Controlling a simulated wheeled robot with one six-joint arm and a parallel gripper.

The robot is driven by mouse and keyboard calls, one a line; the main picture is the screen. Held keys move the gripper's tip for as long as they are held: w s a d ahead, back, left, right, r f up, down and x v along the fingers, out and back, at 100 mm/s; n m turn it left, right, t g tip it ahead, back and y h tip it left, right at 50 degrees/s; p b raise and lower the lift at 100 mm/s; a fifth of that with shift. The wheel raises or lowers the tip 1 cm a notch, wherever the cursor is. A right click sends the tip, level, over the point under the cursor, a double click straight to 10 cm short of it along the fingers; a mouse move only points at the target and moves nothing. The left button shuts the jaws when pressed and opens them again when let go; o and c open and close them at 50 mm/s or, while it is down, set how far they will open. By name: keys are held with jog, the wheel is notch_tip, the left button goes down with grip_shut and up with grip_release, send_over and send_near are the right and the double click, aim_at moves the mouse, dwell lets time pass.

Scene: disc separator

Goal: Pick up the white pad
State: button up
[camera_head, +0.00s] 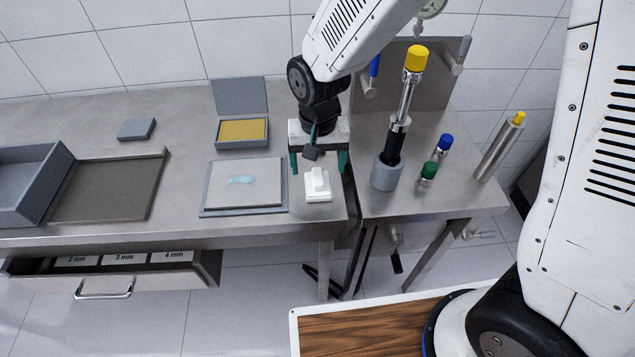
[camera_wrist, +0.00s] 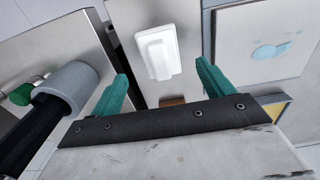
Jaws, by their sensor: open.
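The white pad (camera_head: 318,184) is a small white block with a raised grip on top. It sits on the metal bench near its front right corner. In the wrist view the white pad (camera_wrist: 158,52) lies beyond and between my fingertips, apart from both. My gripper (camera_head: 318,163) has teal fingers and is open and empty. It is above and just behind the pad in the head view. The open fingers also show in the wrist view (camera_wrist: 162,78).
A grey plate (camera_head: 215,212) with a pale blue patch lies left of the pad. An open box (camera_head: 242,144) with a yellow insert stands behind it. Right of a gap, a grey cup (camera_head: 386,172) holds a yellow-capped cylinder (camera_head: 415,58). An open drawer (camera_head: 204,270) is below the bench front.

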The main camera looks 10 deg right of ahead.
aim_at(318, 175)
notch_tip(318, 175, down, 6)
jog(key=shift+r, duration=0.25)
jog(key=shift+c, duration=0.3)
jog(key=c, duration=1)
jog(key=shift+r, duration=0.1)
